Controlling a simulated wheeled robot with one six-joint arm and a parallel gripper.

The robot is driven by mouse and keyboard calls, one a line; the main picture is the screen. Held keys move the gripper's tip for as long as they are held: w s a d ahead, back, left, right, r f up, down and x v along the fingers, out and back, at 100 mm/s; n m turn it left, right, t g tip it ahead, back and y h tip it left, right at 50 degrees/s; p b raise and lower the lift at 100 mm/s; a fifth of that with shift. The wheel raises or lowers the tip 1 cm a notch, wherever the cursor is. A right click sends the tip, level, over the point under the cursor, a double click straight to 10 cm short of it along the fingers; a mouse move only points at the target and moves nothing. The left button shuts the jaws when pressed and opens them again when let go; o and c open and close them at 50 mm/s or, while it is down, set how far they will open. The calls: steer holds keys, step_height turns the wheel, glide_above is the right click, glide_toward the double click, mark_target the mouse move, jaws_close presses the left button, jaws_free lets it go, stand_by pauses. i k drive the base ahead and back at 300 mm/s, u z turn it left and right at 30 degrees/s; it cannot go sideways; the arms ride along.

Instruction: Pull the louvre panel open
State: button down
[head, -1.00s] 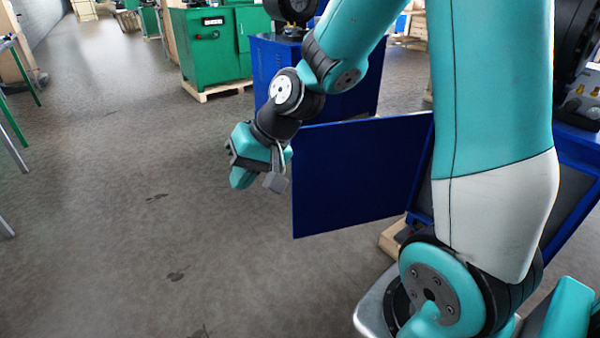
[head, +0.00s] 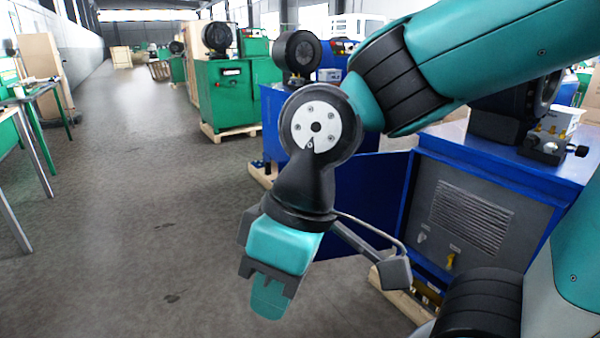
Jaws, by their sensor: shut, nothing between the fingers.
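A grey panel with louvre slots (head: 470,215) is set in the side of a blue machine cabinet at the right of the head view. It looks flush with the cabinet side. A small knob and a yellow latch or key (head: 450,261) show below its slots. A plain blue door panel (head: 372,180) stands swung out at the cabinet's left edge, partly hidden behind my wrist. My gripper (head: 270,290) is shut and empty. It points down in front of the blue door, left of the louvred panel and apart from it.
The blue cabinet (head: 545,170) carries a black machine head and stands on a wooden pallet. Another blue machine and green machines (head: 228,95) stand behind it in a row. A green-framed table (head: 40,95) is at the left. The floor (head: 130,220) between is clear.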

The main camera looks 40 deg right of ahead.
mark_target(369, 186)
steer(key=z, duration=0.6)
steer(key=i, duration=0.45)
steer(key=z, duration=1)
steer(key=i, duration=1.4)
steer(key=u, duration=0.95)
steer(key=i, duration=0.4)
steer(key=u, duration=0.5)
